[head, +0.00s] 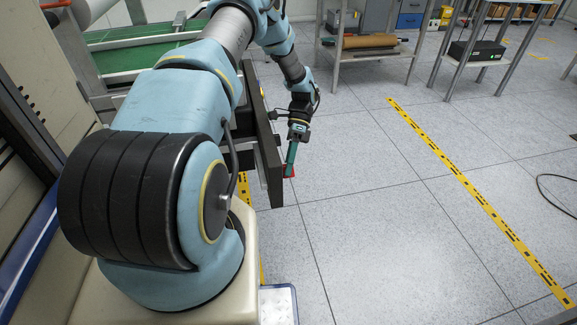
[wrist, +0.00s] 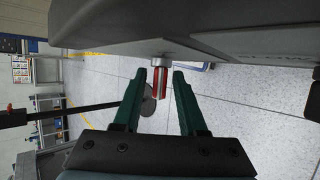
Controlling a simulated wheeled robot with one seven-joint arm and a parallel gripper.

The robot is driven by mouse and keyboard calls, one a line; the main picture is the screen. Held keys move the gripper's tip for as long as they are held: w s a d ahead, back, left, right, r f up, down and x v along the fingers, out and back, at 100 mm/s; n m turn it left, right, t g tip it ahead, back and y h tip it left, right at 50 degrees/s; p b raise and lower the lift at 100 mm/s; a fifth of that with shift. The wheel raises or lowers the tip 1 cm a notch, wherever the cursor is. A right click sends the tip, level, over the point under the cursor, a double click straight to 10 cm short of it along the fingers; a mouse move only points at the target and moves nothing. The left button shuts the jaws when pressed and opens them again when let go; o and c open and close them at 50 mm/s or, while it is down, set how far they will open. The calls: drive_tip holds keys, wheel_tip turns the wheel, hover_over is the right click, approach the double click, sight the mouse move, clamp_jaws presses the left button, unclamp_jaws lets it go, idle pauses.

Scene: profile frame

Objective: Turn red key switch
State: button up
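The red key switch (wrist: 159,84) shows in the wrist view as an upright red piece in a light round collar. It juts from the underside of a dark grey panel (wrist: 230,30) across the top of that view. The green fingers of my gripper (wrist: 159,76) are open, one on each side of the key, with a visible gap on both sides. In the head view my gripper (head: 290,170) points down beside the dark panel (head: 258,130). A small red patch of the key switch (head: 289,172) shows at the fingertips, mostly hidden.
A metal table (head: 370,50) with a brown roll stands at the back. Another table (head: 478,52) holds a black box. A green conveyor (head: 130,60) is behind my arm. The floor right of the panel is free, crossed by a yellow tape line (head: 470,190).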

drive_tip(key=shift+o, duration=0.3)
drive_tip(key=shift+w, duration=0.1)
drive_tip(key=shift+w+d+r, duration=0.15)
drive_tip(key=shift+w+r, duration=0.1)
drive_tip(key=b+v, duration=0.2)
drive_tip(key=v, duration=0.8)
drive_tip(key=shift+r, duration=0.1)
drive_tip(key=s+a+r+n+t+h+p, duration=0.1)
drive_tip(key=s+a+r+n+t+p, duration=0.1)
drive_tip(key=s+a+r+n, duration=0.3)
drive_tip(key=s+a+r+n+t+h+p, duration=0.1)
drive_tip(key=s+a+r+n+t+p, duration=0.2)
drive_tip(key=r, duration=0.8)
drive_tip(key=s+a+r+n+t+h+p, duration=0.2)
drive_tip(key=s+a+r+n+t, duration=0.3)
drive_tip(key=s+a+r+n, duration=0.3)
drive_tip(key=shift+s+n+t, duration=0.25)
drive_tip(key=shift+n+t, duration=0.15)
drive_tip(key=shift+n, duration=0.2)
